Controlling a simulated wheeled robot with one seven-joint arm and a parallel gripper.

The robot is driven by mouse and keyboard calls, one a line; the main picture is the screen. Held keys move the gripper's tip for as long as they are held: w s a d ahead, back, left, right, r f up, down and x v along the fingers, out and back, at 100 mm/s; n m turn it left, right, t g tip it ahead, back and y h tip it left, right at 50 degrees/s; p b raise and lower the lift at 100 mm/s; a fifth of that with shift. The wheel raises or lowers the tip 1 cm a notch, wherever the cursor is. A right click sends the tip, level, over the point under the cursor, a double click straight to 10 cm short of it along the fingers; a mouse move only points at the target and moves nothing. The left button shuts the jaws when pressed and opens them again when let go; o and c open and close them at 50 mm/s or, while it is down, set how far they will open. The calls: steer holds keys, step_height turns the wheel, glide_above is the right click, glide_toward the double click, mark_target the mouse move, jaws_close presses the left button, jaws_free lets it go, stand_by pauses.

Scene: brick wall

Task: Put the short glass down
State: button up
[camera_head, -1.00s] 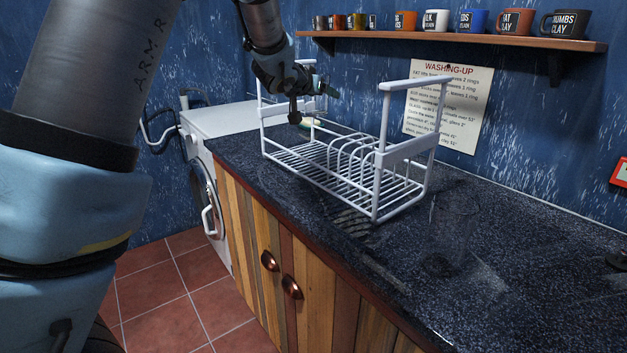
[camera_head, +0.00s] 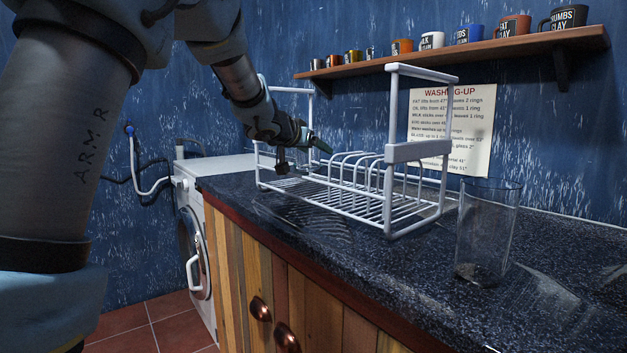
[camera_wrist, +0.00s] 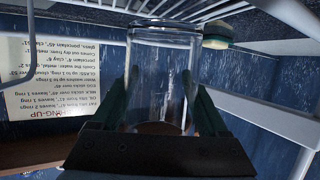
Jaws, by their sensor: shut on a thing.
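My gripper (camera_head: 312,143) is at the far left end of the white dish rack (camera_head: 388,190), low between its end frames. In the wrist view my gripper (camera_wrist: 163,105) is shut on a clear short glass (camera_wrist: 165,65), with a dark green finger on each side. The wrist picture is upside down, and rack wires show past the glass's rim. In the head view the short glass cannot be made out, and whether it touches the rack is unclear. A taller clear glass (camera_head: 487,235) stands upright on the dark counter, right of the rack.
A shelf of mugs (camera_head: 470,47) runs along the blue wall above a paper notice (camera_head: 455,130). A white washing machine (camera_head: 190,220) stands beyond the counter's left end. A small green and cream thing (camera_wrist: 217,35) lies near the glass in the wrist view. Counter (camera_head: 400,285) before the rack is clear.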

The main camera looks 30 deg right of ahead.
mark_target(312, 163)
step_height(312, 163, down, 4)
steer(key=shift+f+b, duration=0.25)
steer(key=shift+b, duration=0.85)
steer(key=shift+r, duration=0.1)
steer(key=o, duration=1.6)
steer(key=shift+c, duration=0.2)
steer(key=shift+s+a+r, duration=0.2)
steer(key=shift+a+r, duration=0.05)
steer(key=shift+a, duration=0.05)
steer(key=p+v, duration=0.2)
steer(key=v, duration=0.9)
steer(key=shift+s+a+f, duration=0.1)
steer(key=shift+s, duration=0.05)
